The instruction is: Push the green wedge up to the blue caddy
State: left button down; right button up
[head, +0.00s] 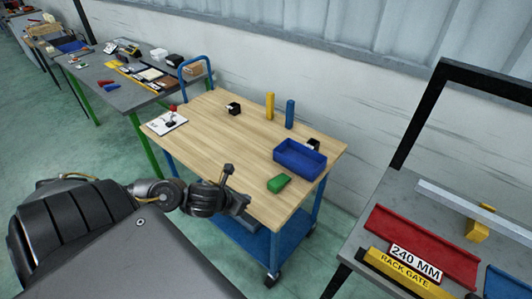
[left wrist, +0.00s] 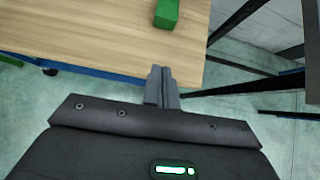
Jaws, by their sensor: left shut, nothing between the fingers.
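The green wedge (head: 278,184) lies on the wooden cart top near its front right edge. It also shows at the top of the left wrist view (left wrist: 167,13). The open blue caddy (head: 300,160) stands just behind the wedge and to its right, with what looks like a small gap of wood between them. My left gripper (head: 248,212) is at the front edge of the cart, on the near left side of the wedge and apart from it. In the left wrist view its fingers (left wrist: 161,72) are together and empty, pointing toward the wedge. My right gripper is not in view.
Yellow (head: 270,106) and blue (head: 290,114) cylinders stand behind the caddy. A black block (head: 234,109) and a white pad (head: 163,122) with a red-topped item are farther left. The middle of the wooden top (head: 215,145) is clear. A grey bench stands at right.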

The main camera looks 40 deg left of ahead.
pick_arm(q)
jog(key=p, duration=0.2)
send_near(271, 189)
notch_tip(271, 189, down, 4)
jog(key=shift+w+d+f, duration=0.1)
jog(key=shift+f, duration=0.05)
jog(key=w+p, duration=0.1)
jog(key=w, duration=0.2)
jog(key=shift+w, duration=0.45)
